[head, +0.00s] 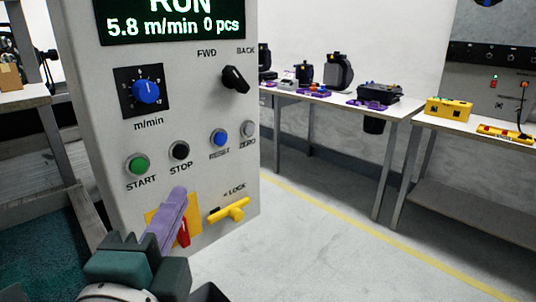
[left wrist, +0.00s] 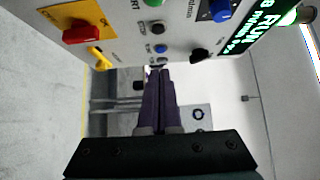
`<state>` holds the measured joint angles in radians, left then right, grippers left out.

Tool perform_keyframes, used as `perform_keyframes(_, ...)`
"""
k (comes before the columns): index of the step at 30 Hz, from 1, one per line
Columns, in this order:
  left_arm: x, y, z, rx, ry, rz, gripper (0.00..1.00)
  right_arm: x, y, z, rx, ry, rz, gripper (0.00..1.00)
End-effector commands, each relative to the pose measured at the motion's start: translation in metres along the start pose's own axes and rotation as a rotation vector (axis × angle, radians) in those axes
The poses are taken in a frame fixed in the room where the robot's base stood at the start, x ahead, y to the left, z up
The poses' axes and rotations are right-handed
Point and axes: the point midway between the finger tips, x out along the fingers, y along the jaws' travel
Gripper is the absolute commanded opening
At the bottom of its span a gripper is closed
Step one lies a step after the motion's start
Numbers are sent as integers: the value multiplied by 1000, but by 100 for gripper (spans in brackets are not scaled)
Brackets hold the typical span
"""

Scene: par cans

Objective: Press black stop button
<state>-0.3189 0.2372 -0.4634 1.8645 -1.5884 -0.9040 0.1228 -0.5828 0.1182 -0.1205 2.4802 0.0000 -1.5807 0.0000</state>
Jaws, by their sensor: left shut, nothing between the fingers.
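The black STOP button (head: 180,150) is on the grey control panel (head: 205,115), between the green START button (head: 138,164) and the blue RESET button (head: 219,138). The STOP button also shows in the left wrist view (left wrist: 157,28). My left gripper (head: 179,192) has purple fingers that are shut and empty. In the head view its fingertips appear just below the STOP button. They look apart from it, though the exact gap is hard to tell. In the left wrist view the fingertips (left wrist: 160,72) lie below the row of buttons. My right gripper is not in view.
The display (head: 170,20) reads RUN, 5.8 m/min, 0 pcs. A blue dial (head: 146,91), a black FWD/BACK switch (head: 235,78), a grey ZERO button (head: 248,128), a red lever (head: 184,235) and a yellow lock handle (head: 229,210) are nearby. Tables stand behind to the right.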

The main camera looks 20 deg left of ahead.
Motion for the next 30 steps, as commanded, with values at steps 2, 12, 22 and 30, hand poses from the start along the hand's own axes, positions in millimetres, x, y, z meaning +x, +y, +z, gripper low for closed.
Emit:
perform_keyframes(2, 16, -3, 0, 1, -1, -4, 0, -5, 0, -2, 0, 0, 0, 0)
perform_keyframes(12, 88, -2, 1, 1, -2, -2, 0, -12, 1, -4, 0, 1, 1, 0)
perform_keyframes(22, 111, -1, 27, -1, 0, 1, 0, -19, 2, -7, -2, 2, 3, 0)
perform_keyframes(30, 112, 0, 29, -1, 0, 1, 0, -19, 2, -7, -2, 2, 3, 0)
